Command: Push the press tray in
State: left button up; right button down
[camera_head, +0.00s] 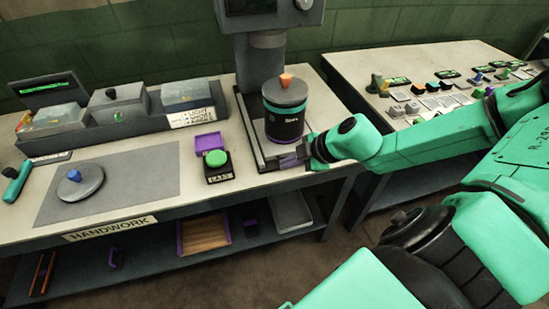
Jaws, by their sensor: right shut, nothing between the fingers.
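The press (262,60) stands at the right end of the workbench, with a dark column and a head at the top. Its tray (254,140) is a dark, low-railed base reaching to the bench's front edge. A dark cylinder (284,108) with a teal band and an orange knob on top stands on the tray. My right gripper (290,161) is shut and empty, at the tray's front end, just in front of the cylinder. Whether its fingers touch the tray cannot be told. My left gripper is not in view.
A green button box (217,167) and a purple holder (208,142) sit left of the tray. A grey mat (145,188) holds a round lid with a blue knob (80,182). Bins (120,106) line the back. A second table (350,62) with small parts stands right.

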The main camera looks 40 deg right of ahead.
jog(key=shift+m+g+h, duration=0.3)
jog(key=w+f+b, duration=0.1)
jog(key=f, duration=0.1)
jog(key=w+f+b, duration=0.1)
jog(key=f, duration=0.2)
jog(key=w+d+f, duration=0.1)
jog(key=f, duration=0.1)
jog(key=shift+w+f+b, duration=0.2)
jog(key=shift+w+b, duration=0.1)
jog(key=shift+b, duration=0.1)
jog(key=w, duration=0.1)
jog(key=w+d, duration=0.1)
jog(key=w, duration=0.2)
jog(key=shift+d+r, duration=0.25)
jog(key=shift+r, duration=0.05)
jog(key=shift+r, duration=0.1)
